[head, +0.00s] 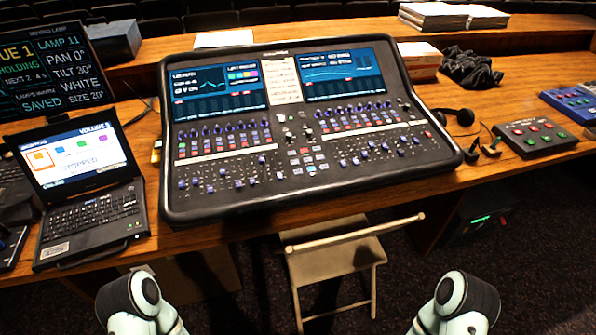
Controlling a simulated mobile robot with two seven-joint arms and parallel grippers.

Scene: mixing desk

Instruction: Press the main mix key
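The mixing desk (310,185) is a large black console in the middle of the wooden table. It has two lit screens at its top, a pale label strip (283,80) between them, and rows of faders, knobs and small coloured keys. A group of small keys (307,160) sits in its centre section, with a few lit red and blue ones. The lettering is too small to tell which key is the main mix key. Only links of my two arms show at the bottom edge, well short of the desk. Neither gripper shows.
An open laptop (90,205) stands left of the desk, below a dark monitor (62,70). Headphones (463,118) and a grey button box (535,137) lie at the right. A folding chair (340,260) stands in front of the table, between my arms.

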